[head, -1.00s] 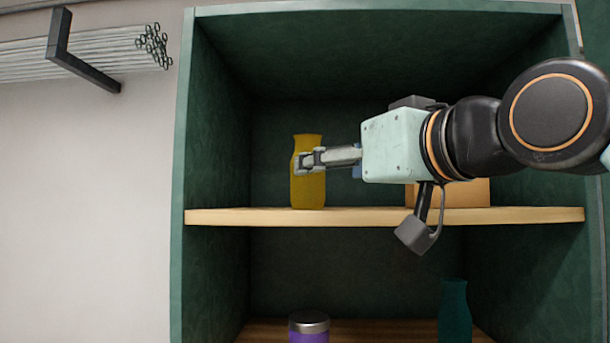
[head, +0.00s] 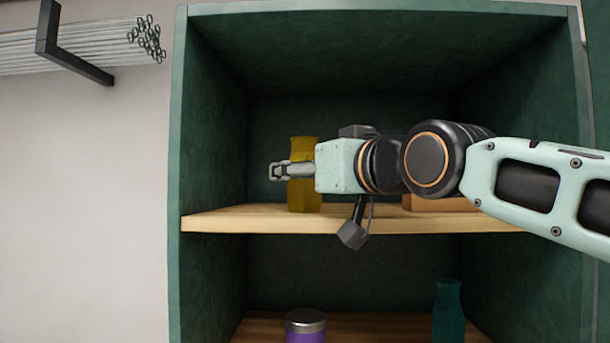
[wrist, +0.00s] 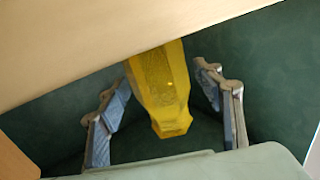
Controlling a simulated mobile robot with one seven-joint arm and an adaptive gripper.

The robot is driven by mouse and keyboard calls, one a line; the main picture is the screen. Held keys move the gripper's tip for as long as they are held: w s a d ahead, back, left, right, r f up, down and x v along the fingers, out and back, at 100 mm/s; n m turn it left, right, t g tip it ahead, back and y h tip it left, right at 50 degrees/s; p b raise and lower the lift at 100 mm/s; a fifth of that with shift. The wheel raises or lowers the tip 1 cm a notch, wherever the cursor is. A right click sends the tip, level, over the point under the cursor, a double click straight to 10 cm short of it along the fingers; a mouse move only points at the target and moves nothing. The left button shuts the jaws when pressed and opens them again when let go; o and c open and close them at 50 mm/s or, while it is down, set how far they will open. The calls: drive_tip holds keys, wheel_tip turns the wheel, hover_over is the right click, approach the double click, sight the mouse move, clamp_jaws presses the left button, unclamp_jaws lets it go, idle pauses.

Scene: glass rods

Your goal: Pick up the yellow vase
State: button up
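The yellow vase (head: 304,152) stands upright on the upper shelf (head: 250,220), near its left side, in the head view. My gripper (head: 279,171) is in front of the vase there and covers part of its middle. In the wrist view the vase (wrist: 160,90) shows between the two spread fingers of my gripper (wrist: 165,105), with a gap on each side. The gripper is open and holds nothing. Whether the vase is fully between the fingertips in depth is hard to tell.
A cardboard-coloured box (head: 440,203) sits on the same shelf to the right, partly hidden by my arm. On the lower shelf are a purple jar with a grey lid (head: 305,322) and a teal vase (head: 448,310). The green cabinet wall (head: 210,140) stands left of the vase.

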drive_tip(key=c, duration=1.2)
drive_tip(key=shift+c, duration=1.1)
drive_tip(key=shift+r, duration=0.15)
